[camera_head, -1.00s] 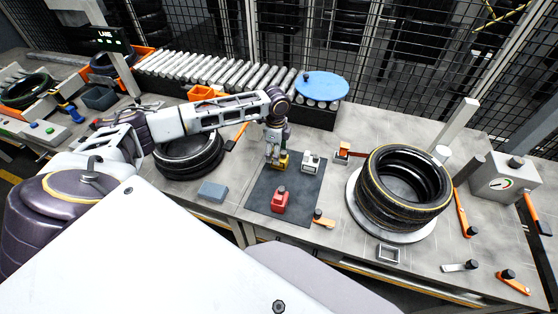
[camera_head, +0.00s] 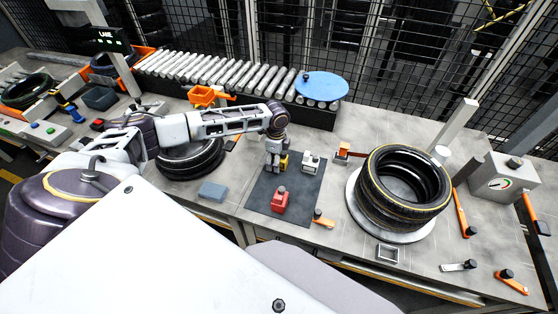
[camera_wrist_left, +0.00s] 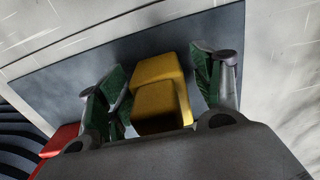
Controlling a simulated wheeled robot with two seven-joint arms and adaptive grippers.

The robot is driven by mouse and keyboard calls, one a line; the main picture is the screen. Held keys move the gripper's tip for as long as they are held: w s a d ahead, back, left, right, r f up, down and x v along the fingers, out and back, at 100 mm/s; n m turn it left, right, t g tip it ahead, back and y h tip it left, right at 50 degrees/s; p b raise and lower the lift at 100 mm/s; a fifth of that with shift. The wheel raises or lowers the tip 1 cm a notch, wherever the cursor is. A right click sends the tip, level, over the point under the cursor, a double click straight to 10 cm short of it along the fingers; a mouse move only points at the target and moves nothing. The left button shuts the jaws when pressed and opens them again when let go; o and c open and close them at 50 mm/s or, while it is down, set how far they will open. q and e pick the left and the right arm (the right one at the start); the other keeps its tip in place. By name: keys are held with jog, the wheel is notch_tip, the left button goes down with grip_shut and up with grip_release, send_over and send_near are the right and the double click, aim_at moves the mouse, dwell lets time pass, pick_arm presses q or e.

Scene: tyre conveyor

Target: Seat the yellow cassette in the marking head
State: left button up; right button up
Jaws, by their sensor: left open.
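The yellow cassette (camera_head: 284,162) stands on the dark mat (camera_head: 258,192), partly hidden behind my left gripper (camera_head: 274,166) in the head view. In the left wrist view, the yellow cassette (camera_wrist_left: 162,92) lies between the two green-padded fingers of my left gripper (camera_wrist_left: 155,82), with gaps showing at both sides. The fingers are open. A small orange-and-white fixture (camera_head: 342,150) stands right of the mat; I cannot tell whether it is the marking head. My right gripper is out of view.
A white cassette (camera_head: 311,161) stands right of the yellow one and a red cassette (camera_head: 280,200) stands nearer on the mat. A tyre stack (camera_head: 402,190) is at right. A grey-blue block (camera_head: 212,191) lies left of the mat.

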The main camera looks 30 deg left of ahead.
pick_arm(q)
jog(key=shift+c, duration=0.5)
jog(key=c, duration=1.2)
jog(key=shift+r, duration=0.1)
jog(key=shift+r, duration=4.95)
jog(key=shift+s, duration=0.1)
